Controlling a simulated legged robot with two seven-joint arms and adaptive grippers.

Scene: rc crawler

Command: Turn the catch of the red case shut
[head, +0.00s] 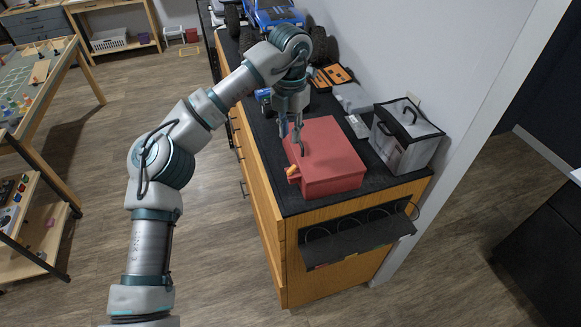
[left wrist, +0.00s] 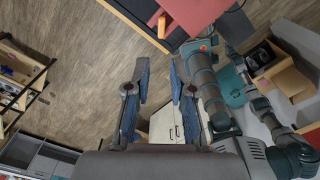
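The red case (head: 332,160) lies closed on the dark top of the wooden cabinet. Its small orange catch (head: 292,171) sits on the side facing the aisle; which way it is turned is too small to tell. In the left wrist view the red case (left wrist: 196,14) is at the top edge, with the catch (left wrist: 162,26) at its lower left. My left gripper (head: 291,144) hangs fingers down by the case's far left corner, close to the catch. In the left wrist view my left gripper (left wrist: 158,66) is open, with nothing between its fingers. My right gripper is not in view.
A clear-sided box with black handles (head: 405,134) stands right of the case. Behind are an orange-and-black tool set (head: 332,77) and a blue truck (head: 272,14). A dark rack (head: 358,240) juts from the cabinet's end.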

